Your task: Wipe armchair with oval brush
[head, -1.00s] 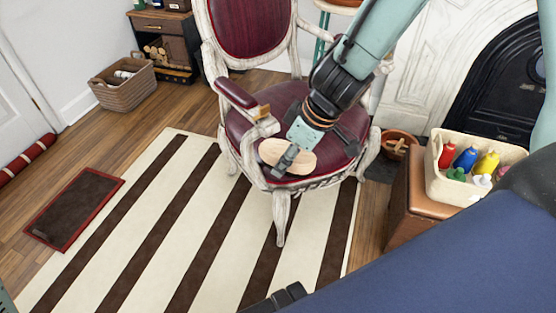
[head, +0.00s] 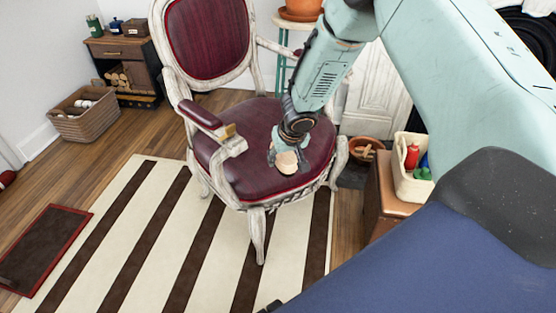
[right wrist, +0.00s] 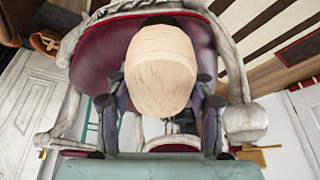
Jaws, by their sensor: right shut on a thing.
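The oval brush (head: 287,164) has a pale wooden oval back. It is held in my right gripper (head: 286,153), over the front part of the armchair's dark red seat. In the right wrist view the brush (right wrist: 162,70) fills the middle, between the two fingers (right wrist: 162,110). I cannot tell whether its underside touches the seat. The armchair (head: 238,175) has a carved whitewashed frame, red upholstery and a padded red armrest; it also shows in the right wrist view (right wrist: 100,55). My left gripper is not clearly visible.
A striped rug (head: 140,215) lies under the chair's front. A leather box (head: 385,200) with a cream bin of bottles (head: 400,180) stands at the right. A terracotta pot (head: 366,151) is behind it. A basket (head: 88,122) and cabinet (head: 125,52) stand far left.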

